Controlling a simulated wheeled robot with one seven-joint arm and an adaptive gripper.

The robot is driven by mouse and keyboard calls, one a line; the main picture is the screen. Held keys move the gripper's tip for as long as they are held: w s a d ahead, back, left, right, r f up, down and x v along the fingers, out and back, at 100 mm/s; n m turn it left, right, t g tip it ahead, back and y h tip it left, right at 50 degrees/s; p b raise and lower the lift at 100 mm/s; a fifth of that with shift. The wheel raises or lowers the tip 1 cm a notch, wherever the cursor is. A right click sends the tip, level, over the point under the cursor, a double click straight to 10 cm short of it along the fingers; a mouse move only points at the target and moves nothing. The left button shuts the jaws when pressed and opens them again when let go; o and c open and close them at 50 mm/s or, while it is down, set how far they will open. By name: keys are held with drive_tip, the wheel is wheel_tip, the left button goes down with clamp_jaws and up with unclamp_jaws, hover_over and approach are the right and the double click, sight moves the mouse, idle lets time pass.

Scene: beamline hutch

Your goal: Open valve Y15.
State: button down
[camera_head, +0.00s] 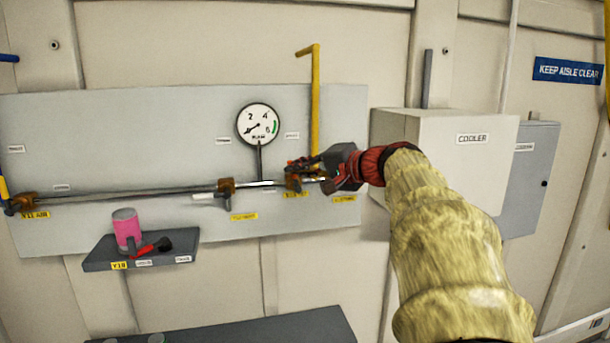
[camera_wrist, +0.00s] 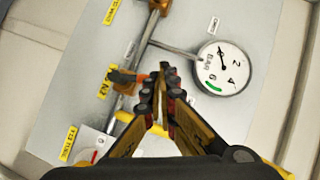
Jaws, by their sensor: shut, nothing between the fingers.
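My gripper (camera_head: 303,166) is at the pipe's right part in the head view, just in front of an orange-brown valve (camera_head: 293,182). In the wrist view my gripper (camera_wrist: 164,75) has its fingers together with nothing between them. The valve (camera_wrist: 124,77) shows just left of the fingertips there, with a yellow label (camera_wrist: 103,91) beside it. That label is too small to read surely, so I cannot tell which valve is Y15. Contact between fingers and valve cannot be told. A second valve (camera_head: 225,187) and a third (camera_head: 22,203) sit farther left on the pipe.
A round gauge (camera_head: 258,125) stands above the pipe. A yellow upright pipe (camera_head: 316,95) rises behind my gripper. A cooler box (camera_head: 440,150) juts out at right. A grey shelf (camera_head: 100,257) below holds a pink can (camera_head: 126,228) and a red-and-black item (camera_head: 150,247).

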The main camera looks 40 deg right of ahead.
drive_tip(key=w+a+f+n+g+h+b, duration=0.2)
drive_tip(key=w+a+f+n+g+h, duration=0.1)
drive_tip(key=a+n+g+h, duration=0.1)
drive_tip(key=shift+a+f+n+g, duration=0.3)
drive_tip(key=shift+n+g, duration=0.3)
drive_tip(key=shift+n, duration=0.6)
drive_tip(key=shift+s+d+b, duration=0.15)
drive_tip(key=shift+d+b, duration=0.05)
drive_tip(key=shift+b, duration=0.1)
drive_tip(key=shift+s+d+f+b, duration=0.25)
drive_tip(key=shift+s+d+b, duration=0.1)
drive_tip(key=shift+d, duration=0.2)
